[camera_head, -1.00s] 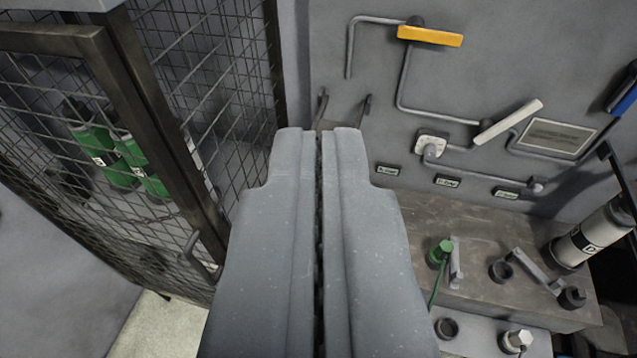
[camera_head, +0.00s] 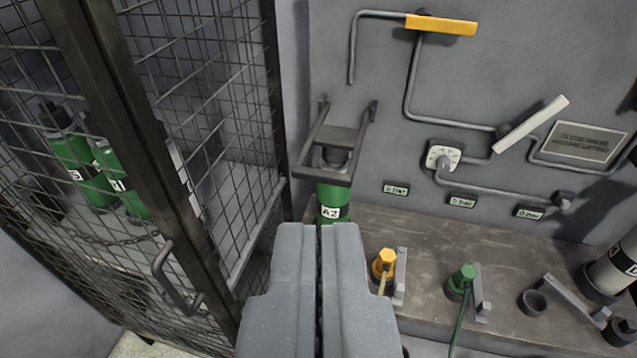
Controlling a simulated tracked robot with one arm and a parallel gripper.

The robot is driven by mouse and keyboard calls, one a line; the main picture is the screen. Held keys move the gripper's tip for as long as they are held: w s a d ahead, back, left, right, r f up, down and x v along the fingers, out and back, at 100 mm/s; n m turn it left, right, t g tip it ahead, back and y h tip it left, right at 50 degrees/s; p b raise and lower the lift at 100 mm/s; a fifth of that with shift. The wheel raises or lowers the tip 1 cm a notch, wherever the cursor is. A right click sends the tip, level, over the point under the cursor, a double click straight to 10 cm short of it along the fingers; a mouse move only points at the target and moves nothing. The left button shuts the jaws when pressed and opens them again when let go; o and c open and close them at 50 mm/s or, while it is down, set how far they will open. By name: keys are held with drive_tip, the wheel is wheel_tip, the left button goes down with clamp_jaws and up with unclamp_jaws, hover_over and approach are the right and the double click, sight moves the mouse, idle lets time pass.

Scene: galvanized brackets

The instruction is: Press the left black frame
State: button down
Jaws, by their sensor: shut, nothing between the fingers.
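A black frame (camera_head: 305,173) juts from the grey wall in the middle of the view. Its two side bars run forward from the wall and a crossbar joins their front ends. It sits around the dark top of a green cylinder (camera_head: 332,197) marked "A2". My gripper (camera_head: 318,228) is shut and empty. I cannot tell how far the tips are from the cylinder. The gripper hides the cylinder's base.
A mesh cage (camera_head: 150,150) with a door handle (camera_head: 172,285) stands at left, holding green cylinders (camera_head: 78,165). On the bench (camera_head: 430,240) at right are a yellow valve (camera_head: 384,262) and a green valve (camera_head: 462,277). A white cylinder (camera_head: 622,262) stands at the right edge. Pipes and levers run along the wall.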

drive_tip(key=shift+w+f, duration=0.1)
idle(0.3)
drive_tip(key=w+d+f+n+g+h+p, duration=0.1)
drive_tip(key=w+d+f+n+g+h, duration=0.4)
drive_tip(key=d+f+h, duration=0.6)
drive_tip(key=w+d+f+n+g+h+p, duration=0.1)
drive_tip(key=w+d+f+g+h, duration=0.2)
drive_tip(key=d+f+g+h, duration=0.8)
drive_tip(key=w+a+f+n+t, duration=0.6)
drive_tip(key=w+a+n+t, duration=0.5)
drive_tip(key=t, duration=0.3)
drive_tip(key=w+a+f+n+t+y+p, duration=0.1)
drive_tip(key=w+a+f+n+t+y, duration=0.4)
drive_tip(key=a+f+n+t+y, duration=0.4)
drive_tip(key=a+n+t+y, duration=0.3)
drive_tip(key=n+y, duration=0.3)
drive_tip(key=n, duration=0.1)
drive_tip(key=shift+w+a+f+t, duration=0.15)
drive_tip(key=shift+a+f+t, duration=0.15)
drive_tip(key=shift+a, duration=0.1)
